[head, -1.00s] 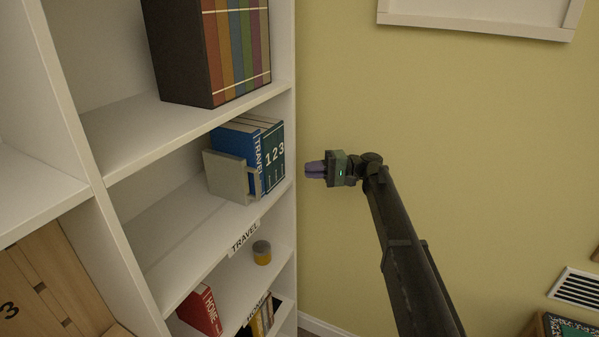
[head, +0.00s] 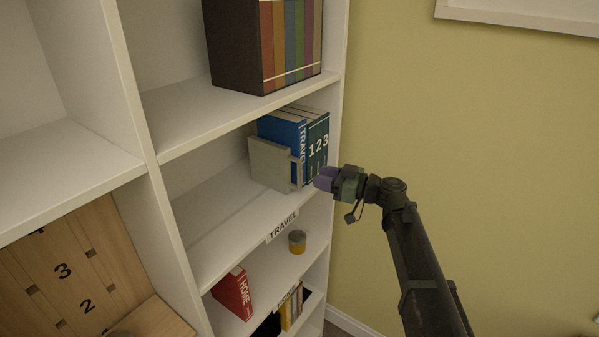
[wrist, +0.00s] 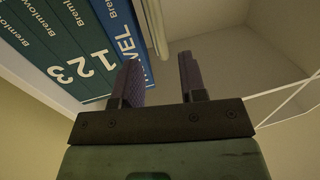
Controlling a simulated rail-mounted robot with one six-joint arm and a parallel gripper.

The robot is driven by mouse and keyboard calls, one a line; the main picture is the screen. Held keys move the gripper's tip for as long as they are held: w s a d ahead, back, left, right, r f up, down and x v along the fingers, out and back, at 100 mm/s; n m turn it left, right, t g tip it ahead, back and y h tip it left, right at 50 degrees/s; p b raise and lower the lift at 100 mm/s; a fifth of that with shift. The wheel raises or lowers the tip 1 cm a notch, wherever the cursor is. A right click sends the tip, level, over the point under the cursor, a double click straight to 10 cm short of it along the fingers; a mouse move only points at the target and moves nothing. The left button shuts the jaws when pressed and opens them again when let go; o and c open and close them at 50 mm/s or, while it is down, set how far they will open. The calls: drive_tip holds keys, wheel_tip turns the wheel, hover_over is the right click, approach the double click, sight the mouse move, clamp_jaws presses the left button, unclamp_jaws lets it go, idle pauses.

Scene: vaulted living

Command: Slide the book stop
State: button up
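The book stop (head: 268,163), a beige-grey upright plate with a bar handle (head: 297,173) at its front edge, stands on the middle shelf against the left side of the books. In the wrist view, a pale upright bar, likely this handle (wrist: 155,27), shows beyond the gap between my fingers. The blue TRAVEL book (head: 281,131) stands beside the stop, with the dark green books (head: 318,143) to its right. My gripper (head: 321,181) is in front of the green books, right of the handle. The wrist view shows its two purple fingers (wrist: 160,75) apart, with nothing between them.
The middle shelf (head: 205,215) is clear left of the stop. A TRAVEL label (head: 283,226) is on its front edge. A dark box of books (head: 235,45) stands above.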

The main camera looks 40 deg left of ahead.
sight(299, 186)
drive_tip(key=x, duration=0.7)
drive_tip(key=shift+a, duration=0.15)
clamp_jaws()
